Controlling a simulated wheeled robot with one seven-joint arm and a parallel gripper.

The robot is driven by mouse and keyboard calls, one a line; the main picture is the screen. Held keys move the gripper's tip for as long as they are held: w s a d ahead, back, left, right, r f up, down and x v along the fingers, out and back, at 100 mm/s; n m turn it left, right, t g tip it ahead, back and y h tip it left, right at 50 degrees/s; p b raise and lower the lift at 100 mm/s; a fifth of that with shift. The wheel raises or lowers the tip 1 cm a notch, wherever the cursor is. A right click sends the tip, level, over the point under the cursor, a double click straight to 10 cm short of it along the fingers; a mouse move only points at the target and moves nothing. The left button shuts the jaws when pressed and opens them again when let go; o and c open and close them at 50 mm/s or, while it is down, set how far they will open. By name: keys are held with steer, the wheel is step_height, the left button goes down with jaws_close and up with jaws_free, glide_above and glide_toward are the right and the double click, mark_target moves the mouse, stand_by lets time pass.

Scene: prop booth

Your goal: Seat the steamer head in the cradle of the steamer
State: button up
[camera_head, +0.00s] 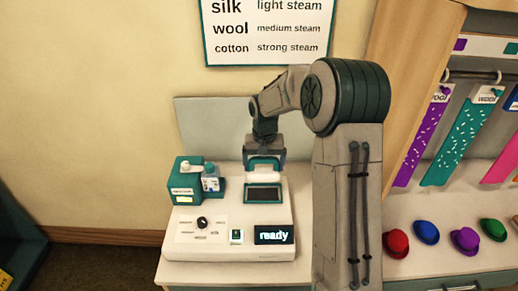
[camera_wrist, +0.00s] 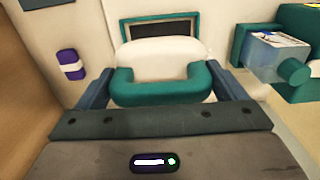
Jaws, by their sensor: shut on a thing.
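The steamer (camera_head: 212,246) is a white console on the counter with a dial, a small switch and a display reading "ready". The steamer head is a white rounded body (camera_wrist: 160,57) with a teal U-shaped handle (camera_wrist: 162,93). My gripper (camera_head: 264,163) is shut on the handle, a finger at each side, and holds the head over the back of the console. A dark rectangle with a teal rim, perhaps the cradle (camera_head: 264,194), lies just in front of the head. It also shows beyond the head in the wrist view (camera_wrist: 160,28). The head's underside is hidden, so contact is unclear.
A teal box (camera_head: 184,182) and a translucent bottle (camera_head: 211,181) stand left of the head on the console. Small hats (camera_head: 426,232) sit on the right counter under hanging fabric strips (camera_head: 467,127). A fabric chart (camera_head: 266,30) hangs behind.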

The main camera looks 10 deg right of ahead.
steer(key=shift+w+a, duration=0.1)
steer(key=shift+w, duration=0.2)
steer(key=shift+s+f+b, duration=0.15)
steer(key=shift+f+b, duration=0.2)
steer(key=shift+f, duration=0.1)
steer(key=shift+f+b, duration=1.85)
steer(key=shift+f, duration=0.95)
steer(key=shift+f+b, duration=0.6)
steer(key=shift+f, duration=0.05)
steer(key=shift+f, duration=0.25)
steer(key=shift+f+b, duration=0.35)
steer(key=shift+b, duration=0.15)
steer(key=o, duration=1.1)
